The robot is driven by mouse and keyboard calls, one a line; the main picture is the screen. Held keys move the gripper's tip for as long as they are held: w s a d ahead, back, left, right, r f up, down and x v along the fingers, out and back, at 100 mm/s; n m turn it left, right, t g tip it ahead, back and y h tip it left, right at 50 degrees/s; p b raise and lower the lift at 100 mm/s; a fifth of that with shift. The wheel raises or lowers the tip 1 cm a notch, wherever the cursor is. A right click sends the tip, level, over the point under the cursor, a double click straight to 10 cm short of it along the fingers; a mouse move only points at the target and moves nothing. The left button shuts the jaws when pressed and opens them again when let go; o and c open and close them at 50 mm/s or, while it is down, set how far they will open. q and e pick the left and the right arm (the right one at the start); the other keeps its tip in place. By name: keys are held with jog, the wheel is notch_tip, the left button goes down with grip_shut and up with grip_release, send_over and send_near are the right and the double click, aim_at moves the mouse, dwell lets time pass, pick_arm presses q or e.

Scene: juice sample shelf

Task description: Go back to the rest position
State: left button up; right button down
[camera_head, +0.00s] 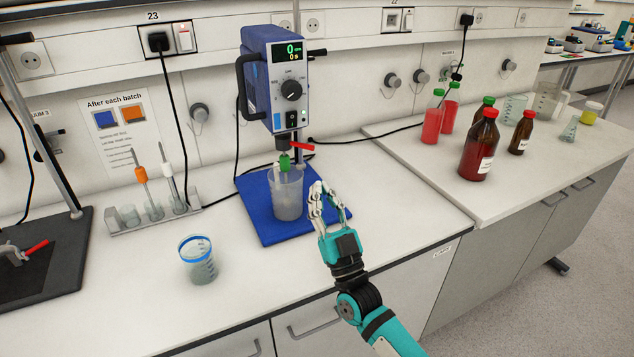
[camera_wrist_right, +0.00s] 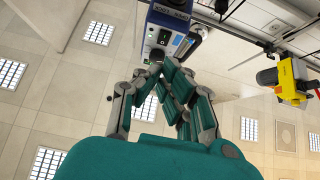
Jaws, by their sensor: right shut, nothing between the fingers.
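My right gripper (camera_head: 317,192) is raised over the bench, beside and to the right of a beaker (camera_head: 288,197) under the blue overhead stirrer (camera_head: 274,75). In the right wrist view the fingers of my right gripper (camera_wrist_right: 158,72) meet at their tips with nothing between them. The beaker holds greyish contents and appears to stand on the stirrer's blue base (camera_head: 262,224). The stirrer's display reads 0, and its body also shows in the right wrist view (camera_wrist_right: 170,28). My left gripper is out of view.
A blue-rimmed beaker (camera_head: 197,262) stands at the front left. A rack (camera_head: 150,219) with several probes stands behind it. Brown bottles (camera_head: 479,148) and red bottles (camera_head: 432,122) stand on the right bench.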

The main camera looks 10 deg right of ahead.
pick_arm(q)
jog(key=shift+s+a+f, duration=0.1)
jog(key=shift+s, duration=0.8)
